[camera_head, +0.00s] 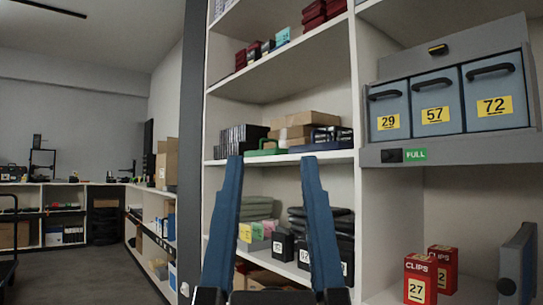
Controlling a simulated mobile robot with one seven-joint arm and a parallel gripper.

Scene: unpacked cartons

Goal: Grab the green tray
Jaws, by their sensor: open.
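A small green tray (267,151) with a raised handle sits on the middle shelf (222,161) of the white shelving unit, near the front edge. My gripper (270,160) is open, its two long blue fingers pointing up and spread apart. In the picture the green tray shows in the gap between the fingertips. The gripper holds nothing, and I cannot tell how far the tips are from the tray.
A dark blue tray (320,147) sits right of the green one; dark cases (238,138) and brown cartons (300,120) stand behind. Grey-blue numbered drawers (435,100) and red CLIPS boxes (418,279) are at right. A dark post (190,130) borders the unit; open floor (70,270) lies left.

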